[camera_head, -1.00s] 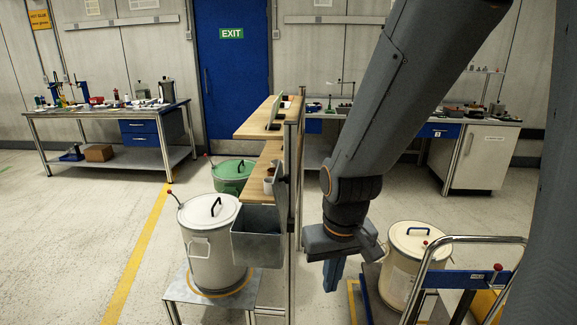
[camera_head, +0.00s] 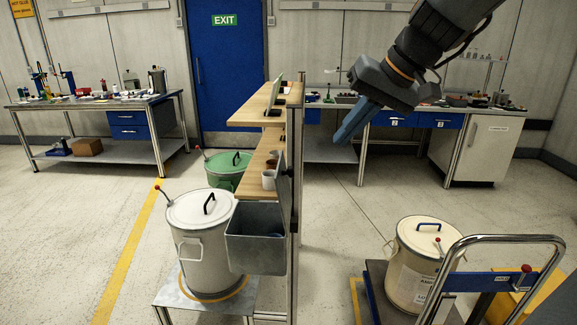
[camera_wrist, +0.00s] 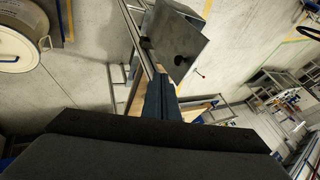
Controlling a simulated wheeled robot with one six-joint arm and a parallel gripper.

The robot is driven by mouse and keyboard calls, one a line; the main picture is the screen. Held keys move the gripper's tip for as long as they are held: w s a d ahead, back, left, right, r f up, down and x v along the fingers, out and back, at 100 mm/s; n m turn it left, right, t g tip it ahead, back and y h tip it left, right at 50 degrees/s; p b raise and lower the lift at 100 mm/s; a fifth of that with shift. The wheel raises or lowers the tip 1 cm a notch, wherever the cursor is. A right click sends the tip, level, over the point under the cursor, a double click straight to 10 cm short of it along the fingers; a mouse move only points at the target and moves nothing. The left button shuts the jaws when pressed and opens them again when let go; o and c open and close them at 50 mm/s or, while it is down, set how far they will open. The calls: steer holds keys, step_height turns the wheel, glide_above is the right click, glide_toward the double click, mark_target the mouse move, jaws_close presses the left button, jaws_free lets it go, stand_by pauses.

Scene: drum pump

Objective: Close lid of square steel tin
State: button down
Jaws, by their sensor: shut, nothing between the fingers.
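Cups (camera_head: 269,180) stand on the lower shelf. A white drum (camera_head: 190,240) and a green drum (camera_head: 219,172) stand left. Another drum (camera_head: 415,262) sits by a trolley (camera_head: 500,240) at right. Floor between is clear.

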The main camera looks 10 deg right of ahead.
steer(key=w+a+f+p, duration=0.3)
steer(key=w+a+f, duration=0.2)
steer(key=a+f, duration=0.2)
steer(key=shift+f, duration=0.75)
